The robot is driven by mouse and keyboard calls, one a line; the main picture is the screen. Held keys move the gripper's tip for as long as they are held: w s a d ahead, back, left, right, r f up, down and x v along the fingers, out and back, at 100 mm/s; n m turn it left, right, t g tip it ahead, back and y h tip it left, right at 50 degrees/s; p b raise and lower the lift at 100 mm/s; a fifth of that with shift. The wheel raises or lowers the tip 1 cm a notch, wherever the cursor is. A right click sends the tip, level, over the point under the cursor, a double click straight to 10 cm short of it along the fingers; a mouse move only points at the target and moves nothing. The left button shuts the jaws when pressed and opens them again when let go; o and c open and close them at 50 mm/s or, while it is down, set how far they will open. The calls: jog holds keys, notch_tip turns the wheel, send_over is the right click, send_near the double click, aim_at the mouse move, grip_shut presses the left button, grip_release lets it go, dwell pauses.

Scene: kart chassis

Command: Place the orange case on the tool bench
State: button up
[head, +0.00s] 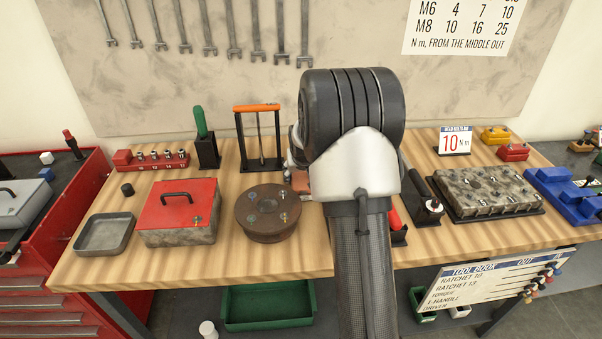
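The tool bench (225,259) has a light wooden top and spans the middle of the head view. My arm reaches over it at the centre, and its wrist hides my gripper. I see no thing that is clearly an orange case. A small orange-brown piece (300,181) shows just left of my wrist, mostly covered, and I cannot tell what it is or whether it is held. A metal box with a red lid and black handle (178,210) stands on the bench's left part.
A grey tray (104,235), a brown round part (267,212), an orange-topped stand (257,108) and a socket rail (151,160) crowd the left. A metal block (487,190) and blue fixture (562,194) stand right. Bare wood shows along the front edge.

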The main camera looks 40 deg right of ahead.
jog(key=o, duration=0.3)
jog(key=shift+o, duration=0.2)
jog(key=shift+r, duration=0.2)
jog(key=p+v, duration=0.4)
jog(key=v, duration=0.8)
jog(key=s+a+r+n+y, duration=0.1)
jog(key=s+a+r, duration=0.3)
jog(key=a, duration=0.4)
jog(key=s+a+r+n, duration=0.1)
jog(key=s+a+r, duration=0.4)
jog(key=a, duration=0.2)
jog(key=s+a+n+y, duration=0.1)
jog(key=s+a+n, duration=0.1)
jog(key=s+a, duration=0.4)
jog(key=s+a+n+g+y, duration=0.1)
jog(key=s+a+n, duration=0.1)
jog(key=s+a, duration=0.5)
jog(key=s, duration=0.6)
jog(key=shift+s, duration=0.2)
